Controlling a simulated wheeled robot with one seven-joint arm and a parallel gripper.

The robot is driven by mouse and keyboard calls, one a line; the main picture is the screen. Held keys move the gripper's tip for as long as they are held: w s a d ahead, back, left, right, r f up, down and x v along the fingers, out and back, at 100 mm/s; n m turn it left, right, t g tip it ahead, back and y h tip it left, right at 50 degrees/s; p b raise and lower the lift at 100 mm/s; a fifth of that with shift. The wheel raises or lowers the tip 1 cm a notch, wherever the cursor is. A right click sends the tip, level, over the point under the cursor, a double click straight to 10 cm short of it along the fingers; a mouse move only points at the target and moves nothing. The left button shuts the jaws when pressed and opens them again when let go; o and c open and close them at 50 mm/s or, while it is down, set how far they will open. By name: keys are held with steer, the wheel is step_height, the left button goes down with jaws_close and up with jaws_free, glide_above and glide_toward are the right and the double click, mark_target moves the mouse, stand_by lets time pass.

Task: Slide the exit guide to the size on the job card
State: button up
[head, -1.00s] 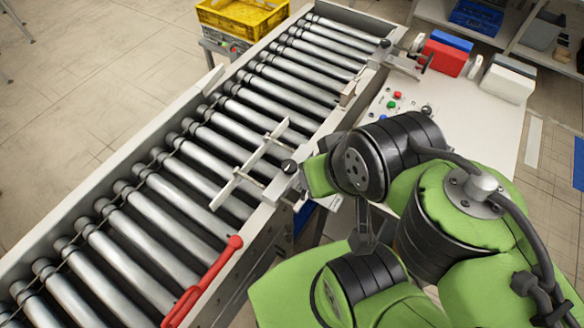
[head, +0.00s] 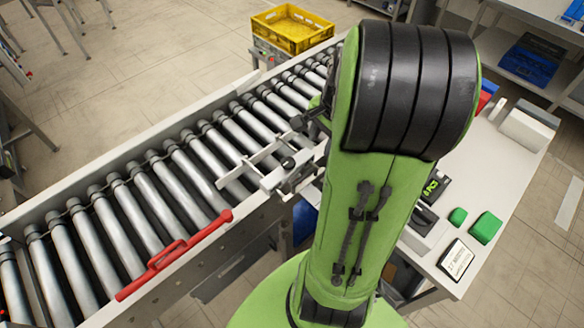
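A pale guide rail (head: 252,166) lies over the rollers at the conveyor's near-right side, with a dark knob (head: 288,163) at its mount. I cannot tell for certain that it is the exit guide. A white card in a dark frame (head: 457,260) lies at the table's front corner; it may be the job card, and its print is too small to read. My gripper is mostly hidden behind my raised green and black arm. Only a dark part (head: 308,120) shows at the arm's left edge, above the rollers beyond the guide rail; its fingers are not clear.
The roller conveyor (head: 62,198) runs diagonally. A red lever-like tool (head: 175,254) lies along its near edge. A yellow crate (head: 291,28) stands past the far end.

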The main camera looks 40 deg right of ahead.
mark_target(308, 174)
steer(key=w+f, duration=0.1)
steer(key=f, duration=0.4)
steer(key=w+f+b, duration=0.1)
steer(key=f, duration=0.4)
steer(key=w+f, duration=0.1)
steer(key=f, duration=0.4)
steer(key=shift+w+f+b, duration=0.2)
steer(key=shift+f+b, duration=0.15)
steer(key=shift+b, duration=0.05)
jaws_close()
